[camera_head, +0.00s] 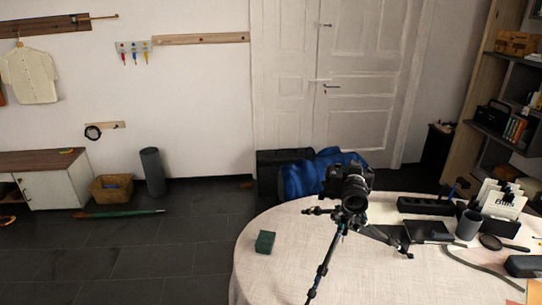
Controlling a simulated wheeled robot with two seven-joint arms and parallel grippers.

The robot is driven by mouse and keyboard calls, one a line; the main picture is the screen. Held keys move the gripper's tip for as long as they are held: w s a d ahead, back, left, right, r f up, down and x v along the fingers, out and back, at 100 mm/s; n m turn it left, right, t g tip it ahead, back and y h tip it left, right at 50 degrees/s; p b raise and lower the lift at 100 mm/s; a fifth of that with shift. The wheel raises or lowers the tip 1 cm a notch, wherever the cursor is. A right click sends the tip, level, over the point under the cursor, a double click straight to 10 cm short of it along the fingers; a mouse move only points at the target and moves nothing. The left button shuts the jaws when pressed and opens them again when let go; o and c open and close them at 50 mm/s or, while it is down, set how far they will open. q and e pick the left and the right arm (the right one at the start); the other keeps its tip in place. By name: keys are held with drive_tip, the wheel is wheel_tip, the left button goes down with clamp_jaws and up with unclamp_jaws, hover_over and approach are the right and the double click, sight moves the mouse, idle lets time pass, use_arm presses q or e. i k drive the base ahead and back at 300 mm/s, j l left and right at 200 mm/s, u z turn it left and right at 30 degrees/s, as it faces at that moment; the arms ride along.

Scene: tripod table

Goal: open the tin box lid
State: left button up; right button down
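A small dark green box (265,242) sits on the left part of the round table (257,285), which has a pale cloth. It may be the tin box, but it is too small here to be sure. Its top looks closed, and I cannot make out a lid seam. Neither of my grippers is in view.
A black camera (348,184) stands on a tripod (322,270) right of the green box. Further right are a dark grey cup (468,224), a card holder (500,205) and a long black case (426,206). The cloth around the green box is clear.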

sight(265, 239)
drive_tip(key=i+j+z, duration=0.1)
drive_tip(key=z, duration=0.35)
drive_tip(key=i+j+z, duration=0.1)
drive_tip(key=j+z, duration=0.15)
drive_tip(key=z, duration=0.2)
drive_tip(key=i+j+z, duration=0.25)
drive_tip(key=j, duration=0.65)
drive_tip(key=j+z, duration=0.3)
drive_tip(key=j, duration=1.25)
